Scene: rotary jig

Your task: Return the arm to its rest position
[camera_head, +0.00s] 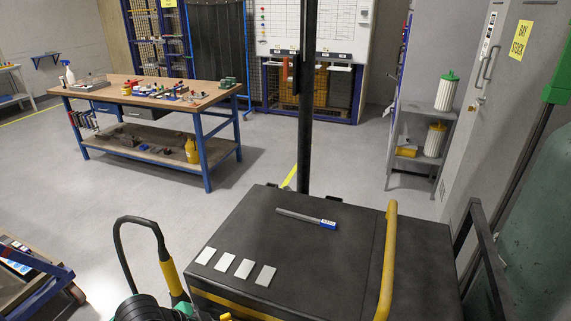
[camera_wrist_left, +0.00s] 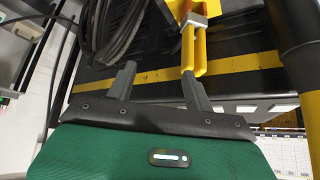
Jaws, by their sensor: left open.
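My left gripper (camera_wrist_left: 158,82) shows in the left wrist view with its green body and two grey fingers spread apart. Nothing is visible between the fingertips. The tip of its right finger lies close to, or overlaps in the picture, a yellow two-pronged part (camera_wrist_left: 196,48) with a grey metal block; I cannot tell whether they touch. In the head view a green and black rounded part at the bottom edge may be my left arm; its gripper is not clear there. My right gripper shows in neither view.
A dark cabinet (camera_head: 340,262) with a yellow rail (camera_head: 388,262) carries several pale plates (camera_head: 225,262) and a blue-ended tool (camera_head: 306,217). A black looped hose (camera_head: 140,222) rises beside it. A coiled black cable (camera_wrist_left: 118,25) is near the left finger. A workbench (camera_head: 150,95) stands beyond open floor.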

